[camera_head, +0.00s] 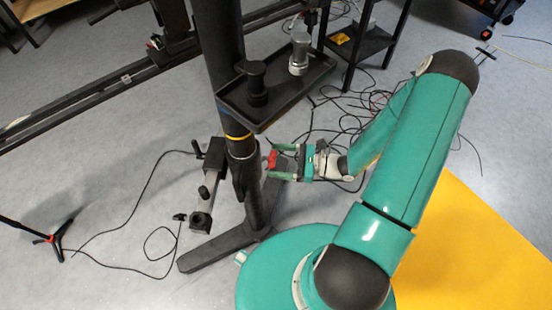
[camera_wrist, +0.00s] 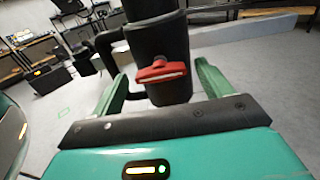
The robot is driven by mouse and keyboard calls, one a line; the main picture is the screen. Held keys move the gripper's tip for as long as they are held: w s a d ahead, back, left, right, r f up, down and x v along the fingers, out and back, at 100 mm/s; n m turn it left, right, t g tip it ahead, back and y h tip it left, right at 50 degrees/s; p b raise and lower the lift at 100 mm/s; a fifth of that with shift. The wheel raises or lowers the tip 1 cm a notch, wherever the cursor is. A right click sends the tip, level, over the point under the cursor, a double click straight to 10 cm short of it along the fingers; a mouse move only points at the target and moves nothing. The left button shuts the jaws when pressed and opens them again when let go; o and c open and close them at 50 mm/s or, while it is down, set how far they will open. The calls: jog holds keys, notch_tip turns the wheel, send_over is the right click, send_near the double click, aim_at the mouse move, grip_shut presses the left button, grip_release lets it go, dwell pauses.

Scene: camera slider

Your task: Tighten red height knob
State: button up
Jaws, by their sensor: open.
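The red height knob (camera_wrist: 160,72) sits on the side of the black vertical post (camera_wrist: 152,42) in the wrist view. In the head view the knob (camera_head: 272,160) shows small on the right side of the post (camera_head: 228,60), below its yellow ring. My gripper (camera_head: 283,161) is level with the knob, its green fingers pointing left toward it. In the wrist view the gripper (camera_wrist: 163,85) is open, with a finger on each side of the knob and gaps between. Contact is not visible.
A black tray (camera_head: 325,72) holding two cylindrical items is fixed to the post above my gripper. A clamp-like arm (camera_head: 207,185) is on the post's left. Black cables (camera_head: 345,125) lie on the floor behind my arm. A yellow panel (camera_head: 470,250) is at the lower right.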

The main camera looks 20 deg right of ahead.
jog(key=shift+w+a, duration=0.25)
jog(key=shift+a, duration=0.3)
jog(key=shift+c, duration=0.2)
jog(key=c, duration=0.9)
jog(key=shift+c, duration=0.2)
